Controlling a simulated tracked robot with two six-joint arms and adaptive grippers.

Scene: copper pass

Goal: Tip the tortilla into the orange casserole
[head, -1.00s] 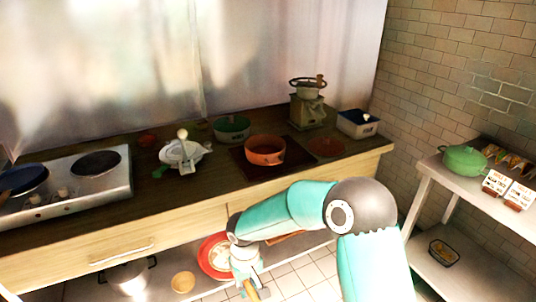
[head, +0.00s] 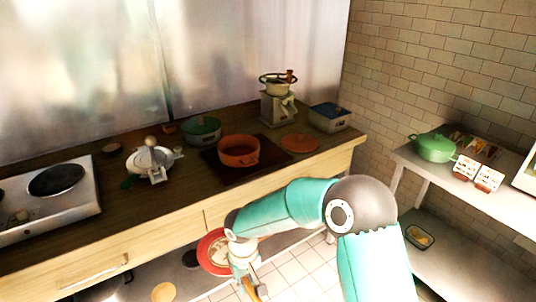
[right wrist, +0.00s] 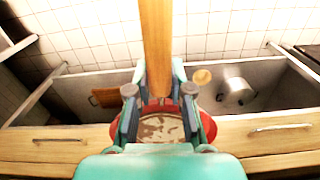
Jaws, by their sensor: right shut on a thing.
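My right gripper (head: 243,258) is shut on the wooden handle (right wrist: 156,45) of a red pan (head: 205,249). It holds the pan in front of the counter, below the height of its top. The pale, brown-spotted tortilla (head: 219,252) lies in the pan; it also shows in the right wrist view (right wrist: 158,128), partly hidden by the gripper. The orange casserole (head: 238,160) stands open on a dark mat on the counter, beyond and above the pan. My left gripper is not in view.
An orange lid (head: 300,143) lies right of the casserole, with a grinder (head: 278,108) behind. A green pot (head: 202,129) and a white press-like tool (head: 150,158) stand to the left. The counter's front edge (head: 190,228) lies between pan and casserole. A shelf (head: 470,176) stands right.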

